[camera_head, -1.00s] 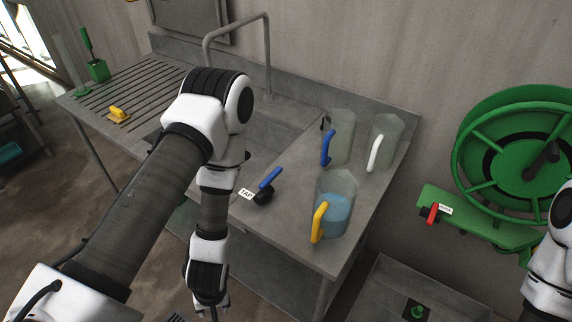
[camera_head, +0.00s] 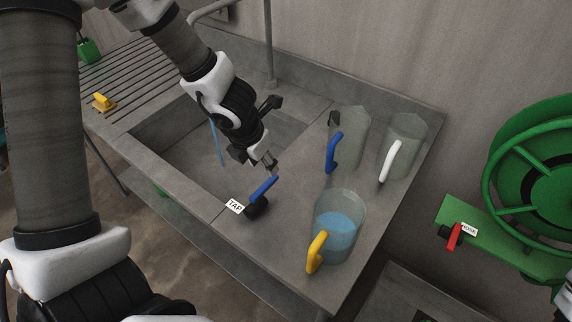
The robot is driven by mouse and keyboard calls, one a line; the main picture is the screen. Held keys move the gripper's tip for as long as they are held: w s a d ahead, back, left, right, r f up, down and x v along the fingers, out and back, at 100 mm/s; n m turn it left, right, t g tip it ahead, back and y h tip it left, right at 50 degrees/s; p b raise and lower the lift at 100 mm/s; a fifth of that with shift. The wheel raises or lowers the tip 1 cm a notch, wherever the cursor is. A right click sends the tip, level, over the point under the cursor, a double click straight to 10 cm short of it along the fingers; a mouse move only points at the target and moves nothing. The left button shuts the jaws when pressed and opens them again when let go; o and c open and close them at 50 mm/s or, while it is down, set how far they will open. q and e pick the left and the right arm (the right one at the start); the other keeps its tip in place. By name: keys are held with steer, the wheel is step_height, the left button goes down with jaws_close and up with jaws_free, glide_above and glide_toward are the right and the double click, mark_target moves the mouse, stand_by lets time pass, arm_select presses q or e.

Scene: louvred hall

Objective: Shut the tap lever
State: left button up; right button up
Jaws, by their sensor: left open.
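The tap lever (camera_head: 264,189) is a blue handle on a black base on the sink's front ledge, beside a white TAP label (camera_head: 235,206). It slants up to the right. My left gripper (camera_head: 272,134) is open and empty. It is over the sink basin, just behind the lever, with its lower finger close to the lever's upper end; I cannot tell if they touch. A thin blue stream of water (camera_head: 217,143) runs down into the basin (camera_head: 185,135). The spout (camera_head: 215,8) is partly hidden behind my arm. My right gripper is not in view.
Jugs with blue (camera_head: 334,153), white (camera_head: 390,161) and yellow (camera_head: 316,252) handles stand right of the lever; the yellow-handled one holds blue liquid. A yellow object (camera_head: 103,102) lies on the draining board. A green hose reel (camera_head: 510,170) and red lever (camera_head: 454,236) are at right.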

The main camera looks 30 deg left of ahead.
mark_target(268, 182)
arm_select(q)
steer(key=shift+w+f, duration=0.15)
steer(key=shift+w, duration=0.05)
steer(key=s+f+b, duration=0.2)
steer(key=b, duration=0.1)
steer(key=b+x, duration=0.1)
steer(key=x, duration=0.1)
steer(key=w+b+x, duration=0.1)
steer(key=b+x, duration=0.1)
steer(key=x, duration=0.1)
steer(key=shift+w+f, duration=0.15)
steer(key=shift+w, duration=0.05)
steer(key=shift+s, duration=0.25)
steer(key=shift+b, duration=0.4)
steer(key=shift+w+f+b, duration=0.4)
steer(key=shift+w+f, duration=0.05)
steer(key=shift+f, duration=0.3)
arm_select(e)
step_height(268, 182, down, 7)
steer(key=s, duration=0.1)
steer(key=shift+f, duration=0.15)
arm_select(q)
steer(key=shift+r, duration=0.1)
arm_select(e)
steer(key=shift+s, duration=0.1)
arm_select(q)
steer(key=shift+s+d, duration=0.1)
steer(key=shift+s, duration=0.05)
jaws_close()
